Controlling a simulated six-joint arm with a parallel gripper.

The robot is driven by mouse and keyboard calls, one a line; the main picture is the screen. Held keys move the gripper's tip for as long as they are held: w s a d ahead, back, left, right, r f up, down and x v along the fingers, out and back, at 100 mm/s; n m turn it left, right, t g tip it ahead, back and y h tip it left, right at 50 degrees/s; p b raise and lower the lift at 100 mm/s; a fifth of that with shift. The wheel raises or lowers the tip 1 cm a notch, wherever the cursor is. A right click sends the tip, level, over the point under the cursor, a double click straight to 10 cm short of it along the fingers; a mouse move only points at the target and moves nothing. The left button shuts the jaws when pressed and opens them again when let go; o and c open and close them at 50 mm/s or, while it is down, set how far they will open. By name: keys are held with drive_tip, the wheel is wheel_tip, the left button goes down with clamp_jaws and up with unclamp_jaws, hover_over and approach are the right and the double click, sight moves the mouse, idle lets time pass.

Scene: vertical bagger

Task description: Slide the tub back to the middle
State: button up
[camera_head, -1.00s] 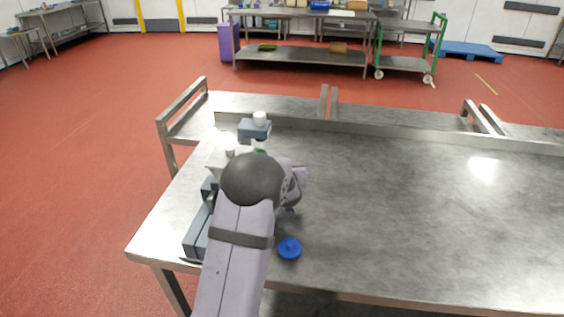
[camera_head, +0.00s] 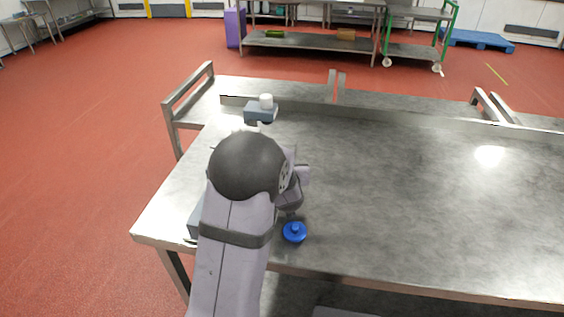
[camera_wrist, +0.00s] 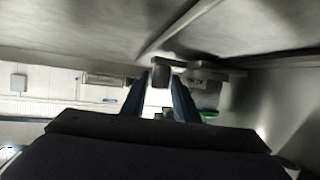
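No tub can be made out for sure in either view; my arm covers the left part of the table in the head view. A blue round lid-like piece with a knob (camera_head: 294,232) lies on the table just right of my arm. In the wrist view, the two fingers of my gripper (camera_wrist: 160,90) stand apart. A small grey block shows between and beyond the fingertips, and I cannot tell whether they touch it. A green piece (camera_wrist: 208,114) shows right of the fingers. The fingertips are hidden in the head view.
A grey block with a white cap (camera_head: 261,112) stands at the table's back left. The steel table (camera_head: 420,190) has a raised back rail and is clear on the right. A dark grey item is partly hidden left of my arm.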

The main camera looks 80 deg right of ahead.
drive_tip(key=shift+b+v, duration=0.5)
drive_tip(key=shift+v, duration=3.2)
drive_tip(key=shift+r, duration=0.1)
